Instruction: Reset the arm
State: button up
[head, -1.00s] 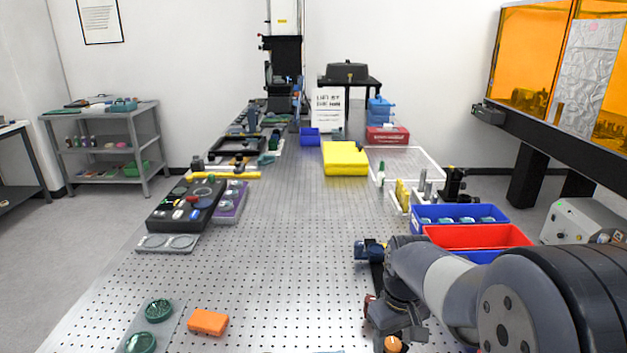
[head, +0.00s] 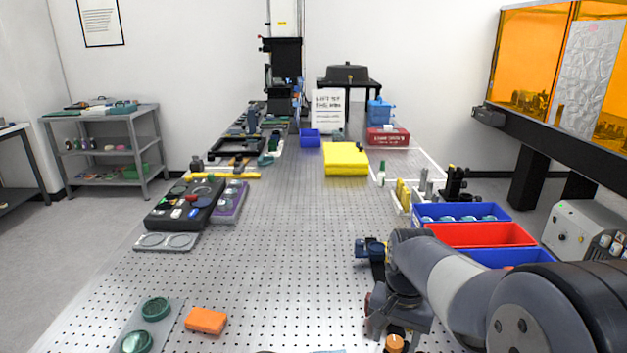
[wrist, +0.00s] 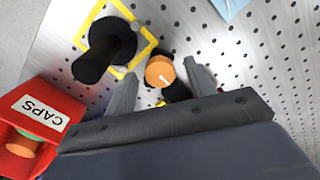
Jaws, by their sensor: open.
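My arm (head: 455,285) reaches in from the lower right of the head view, folded low over the perforated metal table. My gripper (wrist: 160,84) shows in the wrist view with its two grey fingers apart. An orange round knob or cap (wrist: 160,71) appears between the fingertips in that picture, and I see no finger touching it. It also shows at the bottom edge of the head view (head: 395,343). A black cylindrical part (wrist: 112,45) stands inside a yellow square outline, left of the fingers. The fingertips are not clear in the head view.
A red tray (head: 480,235) and a blue tray (head: 430,213) lie beyond my arm. An orange block (head: 206,321) and green dishes (head: 155,309) are at lower left. The table's middle is clear.

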jog(key=m+b, duration=0.1)
jog(key=m, duration=0.2)
jog(key=shift+f+m, duration=0.1)
jog(key=shift+m, duration=0.3)
jog(key=shift+r, duration=2.4)
